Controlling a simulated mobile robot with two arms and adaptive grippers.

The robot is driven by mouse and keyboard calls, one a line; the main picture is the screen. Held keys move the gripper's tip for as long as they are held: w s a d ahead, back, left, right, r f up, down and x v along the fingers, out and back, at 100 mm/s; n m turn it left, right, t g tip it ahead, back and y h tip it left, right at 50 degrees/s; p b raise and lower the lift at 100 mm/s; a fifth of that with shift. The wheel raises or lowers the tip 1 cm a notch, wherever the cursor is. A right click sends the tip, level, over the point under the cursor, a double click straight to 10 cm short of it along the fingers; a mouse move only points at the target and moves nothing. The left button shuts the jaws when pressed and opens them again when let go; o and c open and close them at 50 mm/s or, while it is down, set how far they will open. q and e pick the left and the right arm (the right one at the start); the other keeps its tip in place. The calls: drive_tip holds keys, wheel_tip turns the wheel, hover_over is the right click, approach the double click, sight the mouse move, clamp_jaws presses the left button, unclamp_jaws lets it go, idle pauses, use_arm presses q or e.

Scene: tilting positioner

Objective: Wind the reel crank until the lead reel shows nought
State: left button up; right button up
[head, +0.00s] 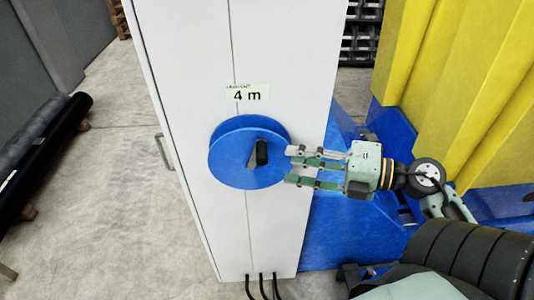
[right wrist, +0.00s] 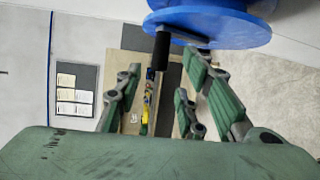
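The blue lead reel (head: 230,160) is mounted on the front of a white cabinet. A black crank handle (head: 262,153) sticks out from a short grey crank arm on its face. A label (head: 247,94) above the reel reads "4 m". My right gripper (head: 287,166) is open, its fingers pointing left at the reel's right edge, a little right of the handle. In the right wrist view the reel (right wrist: 235,30) is at the top, and the black handle (right wrist: 161,50) hangs ahead of the open, empty fingers (right wrist: 160,85). My left gripper is not in view.
The white cabinet (head: 185,60) has a side handle on its left, and black cables (head: 262,285) leave its bottom. A blue structure (head: 330,235) and yellow panels (head: 470,90) stand at the right. A black roll (head: 45,150) lies at the left. Grey floor between is clear.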

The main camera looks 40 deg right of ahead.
drive_tip(key=x, duration=0.6)
drive_tip(key=shift+w+a, duration=0.15)
drive_tip(key=shift+w, duration=0.05)
clamp_jaws()
drive_tip(key=shift+r, duration=0.1)
